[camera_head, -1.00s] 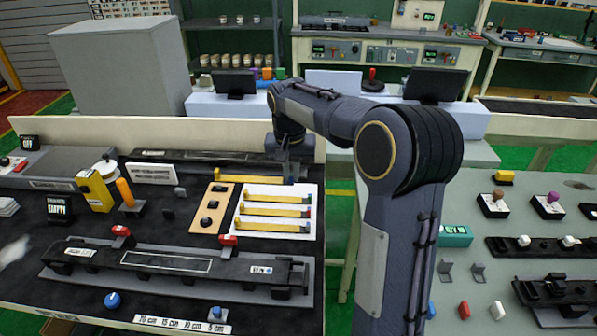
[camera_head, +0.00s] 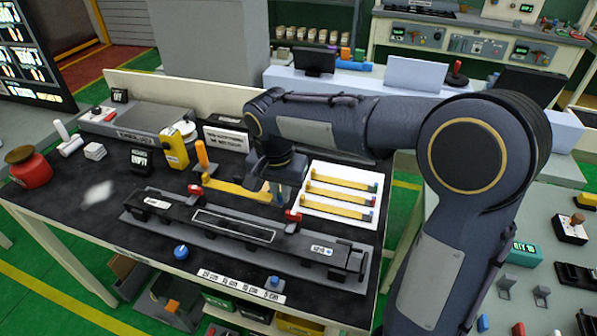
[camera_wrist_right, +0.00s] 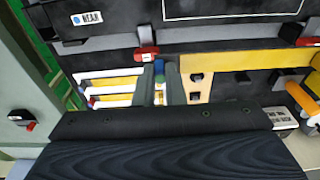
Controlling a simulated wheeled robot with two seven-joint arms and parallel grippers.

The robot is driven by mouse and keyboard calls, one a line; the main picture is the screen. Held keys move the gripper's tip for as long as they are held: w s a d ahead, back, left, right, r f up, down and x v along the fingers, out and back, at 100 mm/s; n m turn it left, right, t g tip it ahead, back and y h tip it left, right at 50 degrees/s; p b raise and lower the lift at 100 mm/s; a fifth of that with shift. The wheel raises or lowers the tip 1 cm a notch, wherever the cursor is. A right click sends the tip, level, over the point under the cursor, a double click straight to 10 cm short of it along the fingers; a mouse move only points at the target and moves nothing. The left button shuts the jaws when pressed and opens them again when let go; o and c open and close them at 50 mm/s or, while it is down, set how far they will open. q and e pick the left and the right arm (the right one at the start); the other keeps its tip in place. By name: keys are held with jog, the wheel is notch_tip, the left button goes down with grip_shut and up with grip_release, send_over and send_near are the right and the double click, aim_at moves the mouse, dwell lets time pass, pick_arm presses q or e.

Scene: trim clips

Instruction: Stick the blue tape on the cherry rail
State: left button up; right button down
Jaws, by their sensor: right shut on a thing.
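My right gripper (camera_head: 278,195) is shut on a yellow tape strip (camera_head: 236,187) that reaches left from the fingers, left of the white tray. In the right wrist view the fingers (camera_wrist_right: 160,88) close at one end of this strip (camera_wrist_right: 235,64), where a blue piece (camera_wrist_right: 158,68) shows. A long dark rail fixture (camera_head: 165,208) lies in front, with a white-outlined rectangle on top and red clips (camera_head: 293,216) behind it. It also shows in the wrist view (camera_wrist_right: 115,38). No rail looks plainly cherry-coloured. My left gripper is out of view.
The white tray (camera_head: 312,212) holds three yellow strips with coloured ends. A blue knob (camera_head: 181,251) and a number strip (camera_head: 240,286) lie along the front. An orange-handled tool (camera_head: 202,155) and a yellow box (camera_head: 175,148) stand at the back left.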

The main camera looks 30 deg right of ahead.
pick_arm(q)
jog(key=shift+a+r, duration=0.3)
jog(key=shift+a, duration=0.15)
pick_arm(e)
jog(key=shift+s+a, duration=0.25)
jog(key=shift+a, duration=0.45)
jog(key=shift+s+a, duration=0.25)
jog(key=shift+a, duration=0.5)
jog(key=shift+s+a, duration=0.25)
jog(key=shift+a, duration=0.45)
jog(key=shift+f, duration=0.1)
